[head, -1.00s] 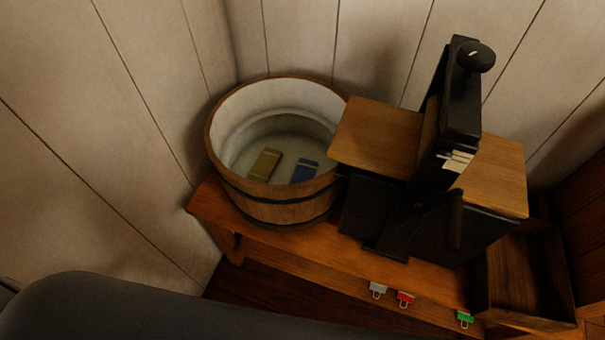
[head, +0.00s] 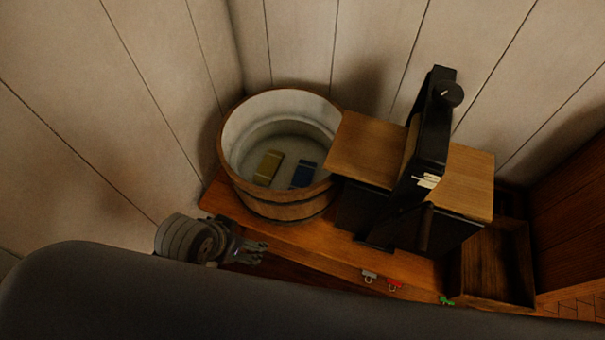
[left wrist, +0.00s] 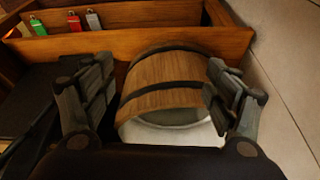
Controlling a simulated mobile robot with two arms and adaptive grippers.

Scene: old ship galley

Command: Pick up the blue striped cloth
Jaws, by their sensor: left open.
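A small blue piece (head: 303,174), perhaps the folded blue striped cloth, lies on the pale floor of the wooden tub (head: 285,212). Its stripes are too small to make out. A yellow-olive piece (head: 268,168) lies to its left, apart from it. My left gripper (head: 258,252) is outside the tub, in front of the bench's left end and below the rim. It is empty. In the left wrist view my left gripper (left wrist: 158,85) is open, with the tub (left wrist: 165,85) seen between its fingers; the blue piece is hidden there. My right gripper is out of view.
The tub stands on a wooden bench (head: 310,238) close to the plank walls. A black device with wooden boards (head: 365,150) stands against its right side. An open wooden box (head: 492,265) is farther right. Grey (head: 369,276), red (head: 395,285) and green (head: 446,300) clips line the front edge.

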